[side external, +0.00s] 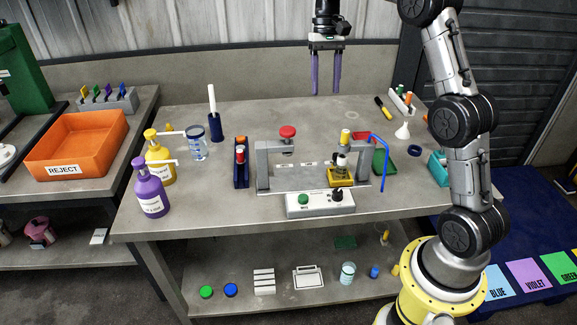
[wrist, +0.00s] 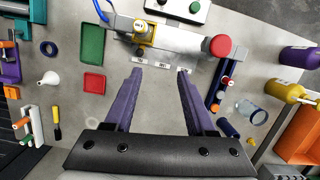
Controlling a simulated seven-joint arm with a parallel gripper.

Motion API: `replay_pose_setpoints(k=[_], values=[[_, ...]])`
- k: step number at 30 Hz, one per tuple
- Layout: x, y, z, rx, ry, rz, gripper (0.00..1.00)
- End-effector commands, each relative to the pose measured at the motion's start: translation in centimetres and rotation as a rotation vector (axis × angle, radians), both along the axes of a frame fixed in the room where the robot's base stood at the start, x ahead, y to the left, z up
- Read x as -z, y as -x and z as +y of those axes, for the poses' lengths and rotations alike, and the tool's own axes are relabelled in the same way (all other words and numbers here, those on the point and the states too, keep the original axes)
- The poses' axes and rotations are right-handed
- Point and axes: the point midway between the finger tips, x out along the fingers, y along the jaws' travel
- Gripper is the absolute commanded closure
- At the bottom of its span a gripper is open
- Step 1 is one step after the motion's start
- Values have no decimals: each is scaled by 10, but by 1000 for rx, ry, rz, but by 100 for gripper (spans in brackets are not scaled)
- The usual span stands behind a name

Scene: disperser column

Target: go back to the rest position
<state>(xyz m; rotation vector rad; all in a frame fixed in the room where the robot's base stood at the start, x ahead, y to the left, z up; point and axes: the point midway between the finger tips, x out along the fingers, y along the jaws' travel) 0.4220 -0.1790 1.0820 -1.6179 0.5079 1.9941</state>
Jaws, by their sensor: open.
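My gripper (side external: 326,68) is high above the back of the grey workbench (side external: 400,196), fingers pointing down. In the wrist view my gripper (wrist: 158,72) shows two purple fingers spread apart, with only bare bench between them. It is open, empty and clear of everything on the bench. In the side view, the grey fixture (side external: 262,166) with a red knob (side external: 288,132) stands on the bench in front of and below my gripper. A yellow holder (side external: 341,177) with a small bottle sits at the fixture's right end.
A purple pump bottle (side external: 150,188) and a yellow one (side external: 159,158) stand at the left. A blue stand with a white rod (side external: 212,102) rises at the back left. A white funnel (side external: 402,132) and green tray (side external: 385,160) are at the right. Air around my gripper is free.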

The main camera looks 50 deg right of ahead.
Motion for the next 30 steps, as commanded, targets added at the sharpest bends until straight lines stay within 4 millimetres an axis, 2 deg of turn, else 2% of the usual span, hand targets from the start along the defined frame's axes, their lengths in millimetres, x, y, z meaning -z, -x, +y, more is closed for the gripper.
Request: replay_pose_setpoints(k=[1, 6, 10, 15, 19, 23, 27, 30], values=[[-22, 8, 18, -31, 18, -33, 44], [-69, 43, 68, -124, 66, -137, 44], [-93, 77, 101, -198, 99, -221, 44], [-107, 127, 136, -294, 136, -333, 44], [-104, 167, 157, -368, 163, -421, 44], [-90, 207, 171, -444, 189, -509, 44], [-62, 243, 180, -519, 215, -598, 44], [-37, 260, 182, -561, 232, -637, 44]])
